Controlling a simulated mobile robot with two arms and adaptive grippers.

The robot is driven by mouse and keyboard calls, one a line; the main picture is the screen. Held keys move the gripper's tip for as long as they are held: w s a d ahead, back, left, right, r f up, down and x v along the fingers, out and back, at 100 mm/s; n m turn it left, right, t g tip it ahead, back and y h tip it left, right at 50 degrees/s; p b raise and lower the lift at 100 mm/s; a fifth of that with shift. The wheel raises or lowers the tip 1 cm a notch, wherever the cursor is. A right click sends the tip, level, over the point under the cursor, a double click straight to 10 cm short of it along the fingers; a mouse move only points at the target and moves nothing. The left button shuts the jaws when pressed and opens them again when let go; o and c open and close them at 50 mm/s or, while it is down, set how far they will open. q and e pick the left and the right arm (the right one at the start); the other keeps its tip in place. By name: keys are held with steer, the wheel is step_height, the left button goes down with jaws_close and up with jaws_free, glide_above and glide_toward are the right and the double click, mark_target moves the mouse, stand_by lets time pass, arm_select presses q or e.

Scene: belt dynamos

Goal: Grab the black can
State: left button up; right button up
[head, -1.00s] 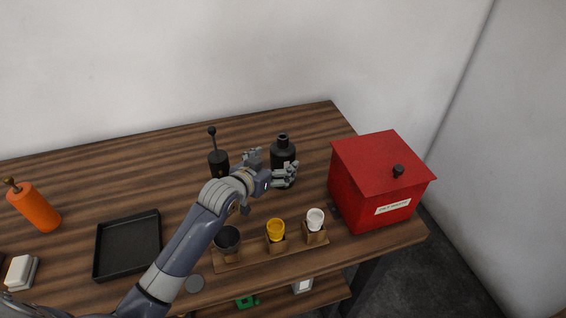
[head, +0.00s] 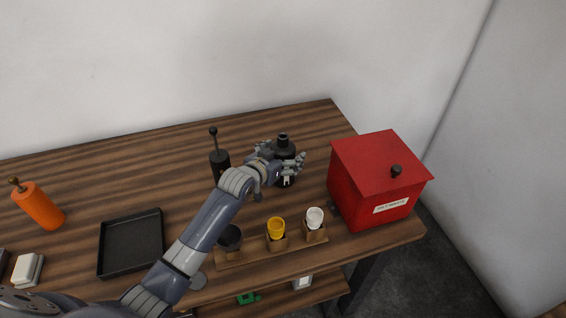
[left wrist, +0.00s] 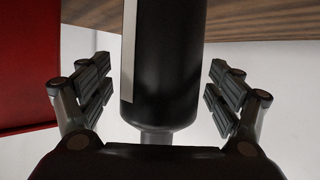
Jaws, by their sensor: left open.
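The black can (head: 284,147) is a dark bottle-like cylinder with a narrow neck, upright on the wooden table behind the rack of cups. My left gripper (head: 282,161) is open at the can, its fingers on either side of it. In the left wrist view the can (left wrist: 165,65) stands between the two open fingers of the gripper (left wrist: 168,92), with a visible gap on each side. A pale label strip runs along its left side there. My right gripper is not in view.
A black pot with a knobbed rod (head: 219,158) stands left of the can. A red box (head: 372,180) stands to the right. A wooden rack (head: 255,254) with black, yellow and white cups is in front. A black tray (head: 131,243) and orange cylinder (head: 40,206) are left.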

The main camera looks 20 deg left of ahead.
arm_select(q)
steer(key=c, duration=1.6)
steer(key=shift+w+r, duration=0.1)
steer(key=shift+c, duration=1)
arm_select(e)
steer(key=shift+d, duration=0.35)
